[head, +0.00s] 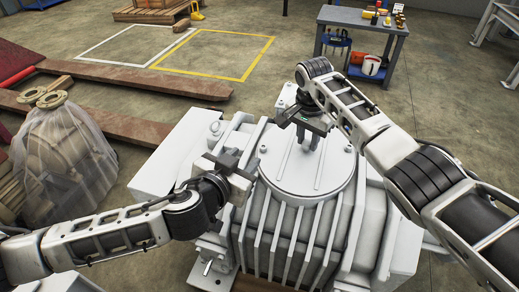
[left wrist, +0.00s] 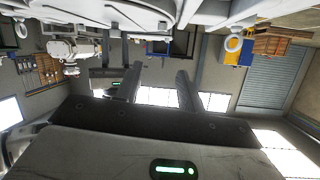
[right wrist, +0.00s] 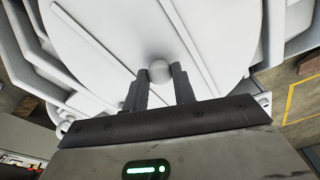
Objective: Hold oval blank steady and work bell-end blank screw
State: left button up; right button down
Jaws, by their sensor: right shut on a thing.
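The large white screw vacuum machine (head: 290,235) stands in the middle of the head view, with a big round white cover plate (head: 305,175) on top. My right gripper (head: 308,145) points down at this plate. In the right wrist view its fingers (right wrist: 160,80) are shut on a small white round knob (right wrist: 160,70) in front of the plate (right wrist: 110,60). I cannot tell which blank this is. My left gripper (head: 248,165) is beside the machine's left upper edge. In the left wrist view its fingers (left wrist: 155,80) are apart with nothing between them.
A wrapped load (head: 65,165) and brown beams (head: 135,78) lie at the left. A yellow-marked floor area (head: 225,50) is clear.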

aim_at(263, 147)
pick_arm(q)
jog(key=w+d+f, duration=0.1)
jog(key=w+f, duration=0.1)
jog(key=w, duration=0.1)
jog(key=w+d+f+n, duration=0.1)
jog(key=w+f, duration=0.1)
jog(key=w, duration=0.1)
jog(key=w+d+f+n, duration=0.1)
jog(key=w, duration=0.2)
jog(key=shift+d+f+g+y, duration=0.25)
jog(key=shift+f+g+y, duration=0.05)
jog(key=shift+f, duration=0.1)
grip_shut()
